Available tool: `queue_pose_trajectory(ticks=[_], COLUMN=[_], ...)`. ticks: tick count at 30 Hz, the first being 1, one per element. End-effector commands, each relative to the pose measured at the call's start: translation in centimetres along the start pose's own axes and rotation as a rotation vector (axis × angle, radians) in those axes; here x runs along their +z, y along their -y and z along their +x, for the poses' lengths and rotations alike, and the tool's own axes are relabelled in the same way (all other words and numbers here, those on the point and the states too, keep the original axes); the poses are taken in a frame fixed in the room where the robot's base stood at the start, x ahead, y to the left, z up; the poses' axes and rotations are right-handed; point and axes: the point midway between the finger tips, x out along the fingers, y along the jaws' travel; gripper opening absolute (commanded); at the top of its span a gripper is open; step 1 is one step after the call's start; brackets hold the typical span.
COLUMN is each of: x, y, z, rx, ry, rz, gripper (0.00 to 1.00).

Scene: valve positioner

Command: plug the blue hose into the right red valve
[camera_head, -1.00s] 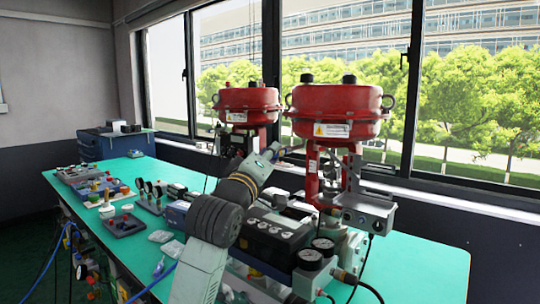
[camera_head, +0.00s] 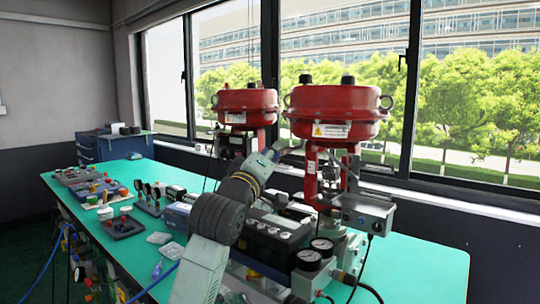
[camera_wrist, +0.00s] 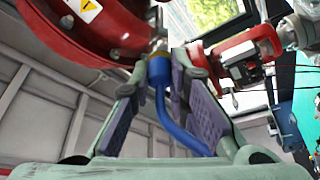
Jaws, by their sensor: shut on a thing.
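The right red valve (camera_head: 336,104) stands upright on the bench, with a wide red dome over a red yoke. In the wrist view its dome (camera_wrist: 75,30) seems to fill the upper left. My gripper (camera_wrist: 158,78) is shut on the blue hose (camera_wrist: 178,128) near its end. The hose end, with a blue collar (camera_wrist: 159,70), points up beside the dome, close to a small metal fitting (camera_wrist: 158,46). I cannot tell whether they touch. In the head view my gripper (camera_head: 288,150) is left of the right valve's yoke, small and partly unclear.
A second red valve (camera_head: 247,100) stands to the left, behind my arm. Pressure gauges (camera_head: 310,260) and a grey box (camera_head: 368,212) sit by the right valve. The green bench (camera_head: 425,270) is clear at the right.

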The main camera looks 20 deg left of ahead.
Motion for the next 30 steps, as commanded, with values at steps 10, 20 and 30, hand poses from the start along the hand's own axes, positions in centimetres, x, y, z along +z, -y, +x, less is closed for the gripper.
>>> queue_pose_trajectory(ticks=[10, 20, 30], x=[0.0, 0.0, -0.1], y=[0.0, 0.0, 0.1], z=[0.1, 0.1, -3.5], rx=[0.000, 0.000, -0.001], ry=[0.000, 0.000, -0.003], rz=[0.000, 0.000, 0.001], gripper=[0.32, 0.39, 0.39])
